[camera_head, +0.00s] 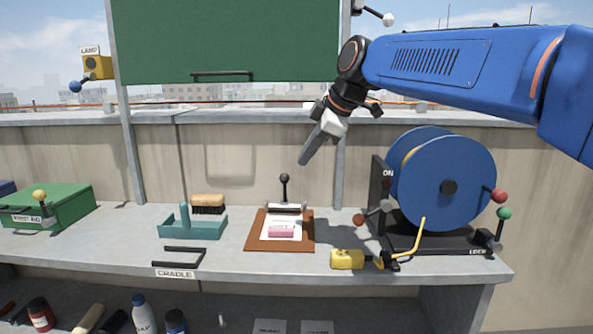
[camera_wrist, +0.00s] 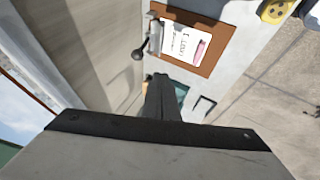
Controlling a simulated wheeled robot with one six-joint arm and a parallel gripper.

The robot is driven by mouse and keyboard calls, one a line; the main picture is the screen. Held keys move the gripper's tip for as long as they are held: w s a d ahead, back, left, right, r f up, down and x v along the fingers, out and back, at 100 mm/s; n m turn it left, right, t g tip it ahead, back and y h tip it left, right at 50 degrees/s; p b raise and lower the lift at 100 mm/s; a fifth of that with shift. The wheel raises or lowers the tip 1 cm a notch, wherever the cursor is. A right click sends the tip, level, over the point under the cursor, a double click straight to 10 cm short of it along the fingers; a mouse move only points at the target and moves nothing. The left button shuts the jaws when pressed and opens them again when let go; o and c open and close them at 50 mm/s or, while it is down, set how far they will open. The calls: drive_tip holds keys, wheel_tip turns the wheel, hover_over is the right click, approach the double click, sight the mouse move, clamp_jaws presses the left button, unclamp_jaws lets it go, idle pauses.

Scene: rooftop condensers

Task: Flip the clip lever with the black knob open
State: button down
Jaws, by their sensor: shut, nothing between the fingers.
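The clip lever with the black knob (camera_head: 284,179) stands roughly upright at the back edge of a brown clipboard (camera_head: 254,241). Its metal clip (camera_head: 287,208) lies across the top of a white paper. My gripper (camera_head: 303,161) is shut and empty, pointing down above and slightly right of the knob in the head view, apart from it. In the wrist view, the black knob (camera_wrist: 137,55) is left of the clipboard (camera_wrist: 226,42), up and left of my gripper's fingertips (camera_wrist: 160,78).
A pink block (camera_head: 281,231) lies on the paper. A teal holder (camera_head: 192,227) and a brush (camera_head: 208,204) are to the left. A blue reel (camera_head: 447,184) with knobbed levers and a yellow-handled tool (camera_head: 348,259) are to the right. A green panel (camera_head: 230,40) hangs above.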

sight(285, 177)
drive_tip(key=w+a+f, duration=0.4)
drive_tip(key=w+f, duration=0.4)
drive_tip(key=shift+a, duration=0.3)
drive_tip(key=shift+f, duration=0.1)
drive_tip(key=shift+w+r+g, duration=0.3)
drive_tip(key=shift+w+g, duration=0.3)
drive_tip(key=shift+w, duration=0.25)
drive_tip(key=shift+w+d+r, duration=0.1)
drive_tip(key=shift+w+r, duration=0.1)
drive_tip(key=shift+w, duration=0.45)
drive_tip(key=shift+w+r, duration=0.2)
drive_tip(key=shift+w, duration=0.4)
drive_tip(key=shift+s, duration=0.1)
